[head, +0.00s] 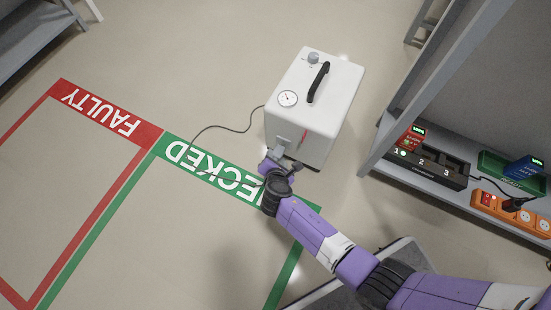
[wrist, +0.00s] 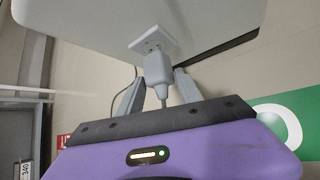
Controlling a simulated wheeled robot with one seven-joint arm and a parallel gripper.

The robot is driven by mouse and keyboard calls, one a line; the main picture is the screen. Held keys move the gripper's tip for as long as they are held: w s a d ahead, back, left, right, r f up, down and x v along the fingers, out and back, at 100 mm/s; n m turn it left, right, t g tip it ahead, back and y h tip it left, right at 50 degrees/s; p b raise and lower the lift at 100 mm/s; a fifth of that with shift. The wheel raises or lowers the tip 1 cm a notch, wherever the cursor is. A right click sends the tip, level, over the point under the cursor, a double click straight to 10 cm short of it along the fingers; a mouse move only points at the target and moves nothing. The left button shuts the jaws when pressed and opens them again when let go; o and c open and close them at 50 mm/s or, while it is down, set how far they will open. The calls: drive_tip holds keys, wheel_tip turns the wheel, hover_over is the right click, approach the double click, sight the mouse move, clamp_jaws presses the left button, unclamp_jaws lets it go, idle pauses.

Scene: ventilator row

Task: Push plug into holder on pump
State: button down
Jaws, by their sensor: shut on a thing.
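The pump (head: 335,90) is a white box with a black handle and a round gauge, standing on the floor. Its holder (wrist: 153,42) is a pale plate on the pump's side, at the top middle of the wrist view. The grey plug (wrist: 157,72) is right below the holder, its front end up against or very near the plate. I cannot tell how deep it sits. My gripper (wrist: 159,78) is shut on the plug, a finger on each side; it also shows at the pump's near side in the head view (head: 280,161). The cord hangs behind the plug.
A red FAULTY zone (head: 110,115) and a green CHECKED zone (head: 215,168) are marked on the floor. A grey shelf (head: 385,150) at right holds a numbered charger (head: 428,166) and an orange power strip (head: 512,215). A thin cable (head: 235,130) lies left of the pump.

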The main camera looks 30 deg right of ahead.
sight(279, 154)
drive_tip(key=shift+w+d, duration=0.55)
drive_tip(key=shift+d, duration=0.25)
idle(0.9)
drive_tip(key=c, duration=0.7)
unclamp_jaws()
drive_tip(key=p+v, duration=0.4)
drive_tip(key=v, duration=0.4)
drive_tip(key=shift+p, duration=0.35)
drive_tip(key=shift+w, duration=0.1)
